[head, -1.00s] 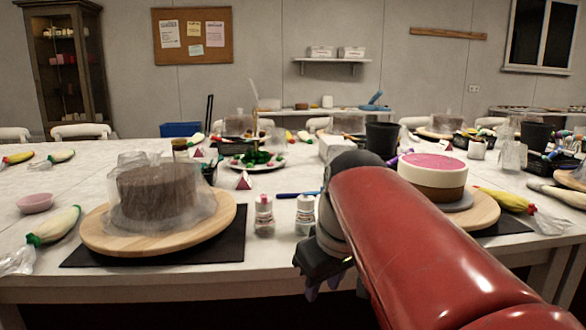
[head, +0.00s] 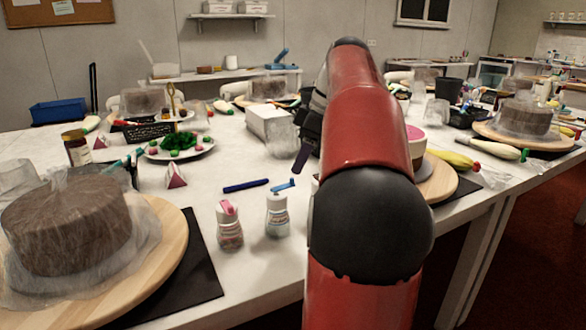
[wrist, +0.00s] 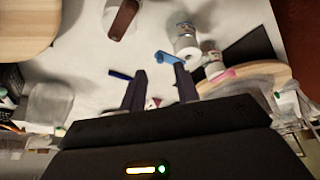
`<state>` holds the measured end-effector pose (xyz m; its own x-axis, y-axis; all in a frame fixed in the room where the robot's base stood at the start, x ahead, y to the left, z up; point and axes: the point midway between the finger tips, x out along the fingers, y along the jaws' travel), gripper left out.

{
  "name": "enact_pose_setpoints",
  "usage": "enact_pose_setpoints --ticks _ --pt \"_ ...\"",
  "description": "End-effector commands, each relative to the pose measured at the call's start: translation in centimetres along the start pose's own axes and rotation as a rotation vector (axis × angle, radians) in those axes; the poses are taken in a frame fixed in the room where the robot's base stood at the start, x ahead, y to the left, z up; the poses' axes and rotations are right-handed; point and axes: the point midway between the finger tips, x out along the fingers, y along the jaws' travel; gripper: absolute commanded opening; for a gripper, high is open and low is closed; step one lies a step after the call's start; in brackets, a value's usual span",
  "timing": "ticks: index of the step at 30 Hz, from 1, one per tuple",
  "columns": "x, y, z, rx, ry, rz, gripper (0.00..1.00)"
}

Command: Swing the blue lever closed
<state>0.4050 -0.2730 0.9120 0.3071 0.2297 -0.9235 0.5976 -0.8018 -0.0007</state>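The blue lever (head: 283,187) sits on top of a small clear bottle (head: 277,215) with a white label. It sticks out to one side of the cap. In the wrist view the lever (wrist: 168,58) juts from the bottle (wrist: 187,42) toward the space just beyond my fingertips. My gripper (wrist: 159,72) is open, with nothing between its dark fingers, and no contact with the lever is clear. In the head view my gripper (head: 302,155) is above the table, behind and right of the bottle, partly hidden by my red arm.
A similar bottle with a pink lever (head: 229,224) stands left of the blue one. A blue pen (head: 246,185) lies behind them. A wrapped cake (head: 66,225) on a wooden turntable is at left. A pink-topped cake (head: 415,140) is at right, partly behind my arm.

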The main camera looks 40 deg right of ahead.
Motion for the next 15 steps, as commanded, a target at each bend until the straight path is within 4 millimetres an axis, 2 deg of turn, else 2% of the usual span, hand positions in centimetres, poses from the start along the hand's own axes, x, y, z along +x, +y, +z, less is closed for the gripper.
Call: enact_pose_setpoints --ticks 6,15 --pt "2.7 -0.1 0.0 0.001 -0.001 0.000 0.31" --pt "3.3 0.0 0.0 0.001 -0.001 0.002 0.31"
